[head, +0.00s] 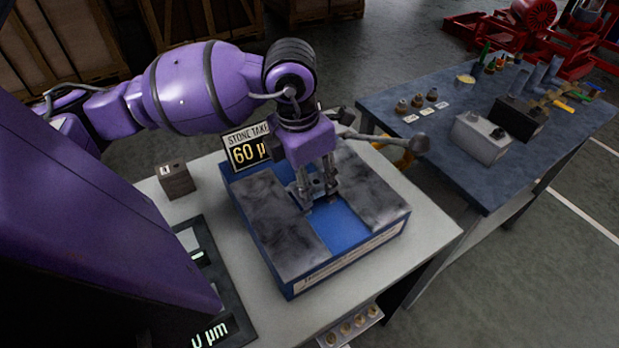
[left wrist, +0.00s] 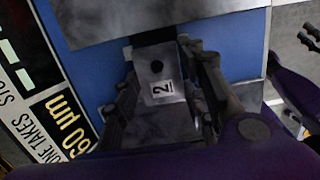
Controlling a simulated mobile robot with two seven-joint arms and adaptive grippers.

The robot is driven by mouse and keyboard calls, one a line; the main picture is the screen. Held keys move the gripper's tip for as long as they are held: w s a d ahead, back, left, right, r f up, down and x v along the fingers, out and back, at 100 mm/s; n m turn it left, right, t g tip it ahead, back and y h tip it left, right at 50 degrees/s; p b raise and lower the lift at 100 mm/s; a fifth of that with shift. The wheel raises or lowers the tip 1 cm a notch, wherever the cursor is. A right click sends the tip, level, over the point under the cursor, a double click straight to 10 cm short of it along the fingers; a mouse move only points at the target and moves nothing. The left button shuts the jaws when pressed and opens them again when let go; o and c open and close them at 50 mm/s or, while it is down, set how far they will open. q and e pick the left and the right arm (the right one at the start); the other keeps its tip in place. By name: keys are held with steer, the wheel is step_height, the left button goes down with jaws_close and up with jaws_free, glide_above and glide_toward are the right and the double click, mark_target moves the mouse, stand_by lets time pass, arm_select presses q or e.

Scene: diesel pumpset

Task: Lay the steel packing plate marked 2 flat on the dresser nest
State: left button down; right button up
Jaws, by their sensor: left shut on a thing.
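The steel packing plate marked 2 (left wrist: 157,66) is between the fingers of my left gripper (left wrist: 160,98). Its white label with the 2 and a dark round hole face the left wrist camera. In the head view my left gripper (head: 318,196) points down, shut on the plate, over the blue strip between two mottled grey slabs. The plate is mostly hidden there by the fingers. The blue dresser (head: 340,226) carries these slabs; I take the blue strip to be its nest. I cannot tell whether the plate touches it. My right gripper is not in view.
A sign reading 60 µm (head: 247,150) stands at the dresser's back left. A small labelled block (head: 175,180) is left of it. A dark display panel (head: 215,290) lies front left. A blue-topped bench (head: 395,103) with several parts stands at right.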

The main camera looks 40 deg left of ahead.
arm_select(q)
steer(key=shift+f, duration=0.1)
steer(key=shift+f, duration=0.25)
steer(key=c, duration=1.1)
jaws_free()
steer(key=shift+o, duration=0.5)
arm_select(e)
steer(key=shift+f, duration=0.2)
arm_select(q)
step_height(320, 180, up, 12)
steer(key=s, duration=0.1)
steer(key=shift+s+a, duration=0.2)
steer(key=shift+a, duration=0.05)
step_height(320, 180, up, 6)
steer(key=shift+p, duration=0.95)
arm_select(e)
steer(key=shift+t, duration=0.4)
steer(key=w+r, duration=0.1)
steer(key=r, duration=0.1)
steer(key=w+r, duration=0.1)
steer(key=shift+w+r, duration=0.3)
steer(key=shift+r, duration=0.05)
